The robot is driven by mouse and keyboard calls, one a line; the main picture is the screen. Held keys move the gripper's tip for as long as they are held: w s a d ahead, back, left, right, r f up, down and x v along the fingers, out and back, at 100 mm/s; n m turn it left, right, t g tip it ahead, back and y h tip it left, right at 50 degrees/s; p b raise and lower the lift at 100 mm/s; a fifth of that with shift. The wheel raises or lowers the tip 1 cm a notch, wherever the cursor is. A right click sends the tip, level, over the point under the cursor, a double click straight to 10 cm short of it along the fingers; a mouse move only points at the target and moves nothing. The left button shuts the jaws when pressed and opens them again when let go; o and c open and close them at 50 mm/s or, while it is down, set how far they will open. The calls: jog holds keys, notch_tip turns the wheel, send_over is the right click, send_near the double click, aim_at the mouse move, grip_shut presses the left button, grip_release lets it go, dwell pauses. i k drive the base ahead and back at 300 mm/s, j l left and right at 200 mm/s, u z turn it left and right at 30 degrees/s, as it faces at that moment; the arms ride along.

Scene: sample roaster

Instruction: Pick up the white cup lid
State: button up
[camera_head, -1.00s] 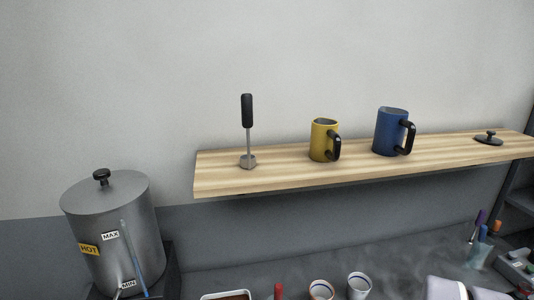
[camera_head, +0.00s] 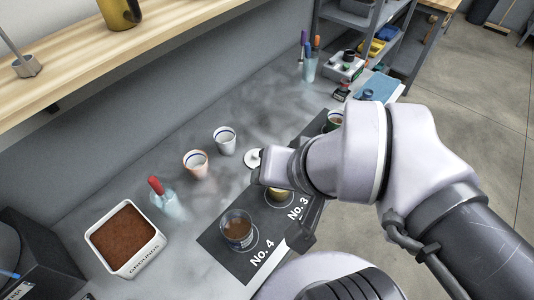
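A small white round piece (camera_head: 252,158), which looks like the white cup lid, lies on the grey counter right of two white cups. My arm's end covers its right part. My gripper (camera_head: 284,210) is at the end of my arm, over the black mat near the lid. Its fingers are mostly hidden by my wrist, so I cannot tell whether it is open or holds anything.
The black mat (camera_head: 214,240) bears a glass of brown liquid (camera_head: 237,231) at No. 4 and a partly hidden cup (camera_head: 277,194) at No. 3. White cups (camera_head: 225,141) (camera_head: 196,164), a red-handled tool (camera_head: 156,186) and a grounds box (camera_head: 125,240) stand left. The wooden shelf (camera_head: 75,60) overhangs behind.

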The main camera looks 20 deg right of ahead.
aim_at(252, 159)
jog(key=u, duration=0.75)
jog(key=i+l+z, duration=0.1)
jog(key=l+z, duration=0.25)
jog(key=l, duration=0.2)
